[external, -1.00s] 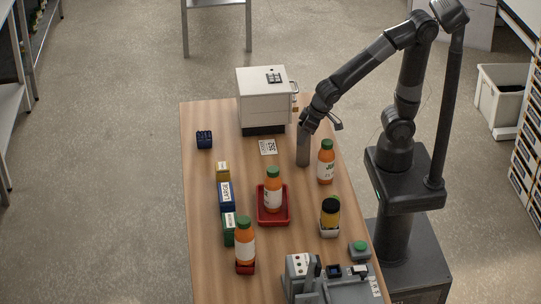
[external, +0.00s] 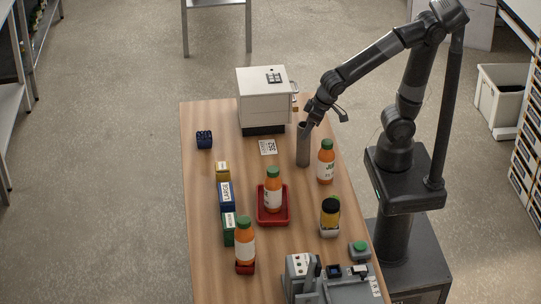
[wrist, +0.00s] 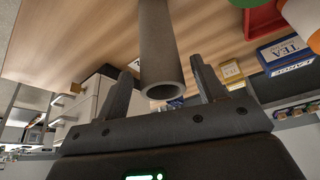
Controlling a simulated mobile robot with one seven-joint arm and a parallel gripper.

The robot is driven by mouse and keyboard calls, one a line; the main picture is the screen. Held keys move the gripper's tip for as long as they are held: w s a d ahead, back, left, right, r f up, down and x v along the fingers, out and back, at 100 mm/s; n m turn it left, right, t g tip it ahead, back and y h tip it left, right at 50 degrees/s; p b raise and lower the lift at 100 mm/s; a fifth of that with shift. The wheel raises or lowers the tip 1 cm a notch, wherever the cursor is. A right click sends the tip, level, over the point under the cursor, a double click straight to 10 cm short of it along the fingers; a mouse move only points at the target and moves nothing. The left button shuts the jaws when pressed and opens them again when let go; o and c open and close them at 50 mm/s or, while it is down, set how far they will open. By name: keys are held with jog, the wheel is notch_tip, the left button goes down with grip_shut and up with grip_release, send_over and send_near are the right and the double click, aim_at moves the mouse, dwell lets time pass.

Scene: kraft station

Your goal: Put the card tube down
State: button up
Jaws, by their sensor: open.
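The card tube (external: 303,146) is a grey-brown hollow cylinder. It stands upright on the wooden table (external: 203,262), behind and to the left of a juice bottle. In the wrist view the tube (wrist: 160,50) shows its open round end toward my gripper (wrist: 163,90). My gripper's two fingers are apart, one on each side of the tube's end, with a gap to the tube on both sides. In the external view my gripper (external: 311,117) is just above the tube's top, and its fingertips are hard to make out there.
A juice bottle (external: 326,162) stands close to the right of the tube. A white box machine (external: 262,95) is behind it and a printed card (external: 268,147) lies to its left. A red tray (external: 259,217) with a bottle, tea boxes (external: 226,195) and a black-topped jar (external: 330,212) are nearer the front.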

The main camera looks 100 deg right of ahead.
jog(key=v, duration=0.8)
jog(key=s+d+f+n+t+y, duration=0.1)
jog(key=s+d+f+n, duration=0.1)
jog(key=s+d+n, duration=0.2)
jog(key=s+d, duration=0.3)
jog(key=s, duration=0.1)
jog(key=shift+s+d+n+y, duration=0.3)
jog(key=shift+s+d+y, duration=0.05)
jog(key=shift+d+y, duration=0.05)
